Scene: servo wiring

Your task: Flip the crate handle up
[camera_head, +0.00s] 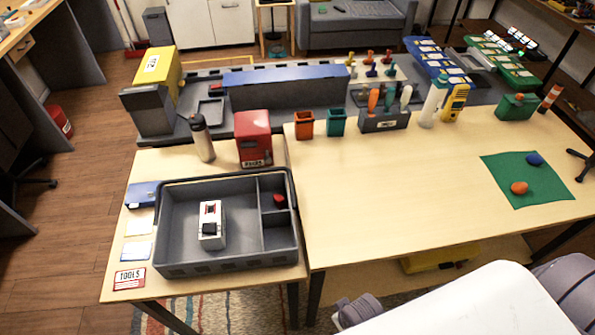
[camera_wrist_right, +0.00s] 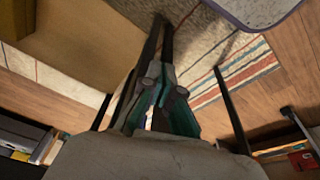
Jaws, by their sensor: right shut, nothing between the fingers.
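The dark grey crate (camera_head: 215,264) sits on the left part of the light wooden table, with one large compartment and smaller ones at its right. A thin dark bar, apparently its handle (camera_head: 222,178), lies low along the crate's back rim; it does not stand up above the crate. My right gripper (camera_wrist_right: 162,95) shows in the right wrist view, shut and empty, with the floor, a rug and table legs beyond it. It is away from the crate, which is not seen in that view. My left gripper is not in view.
Inside the crate are a grey device (camera_head: 211,228) and a small red item (camera_head: 279,200). A bottle (camera_head: 202,138) and a red box (camera_head: 254,138) stand behind it. Cards and a blue box (camera_head: 142,194) lie left of it. The table's middle (camera_head: 400,200) is clear.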

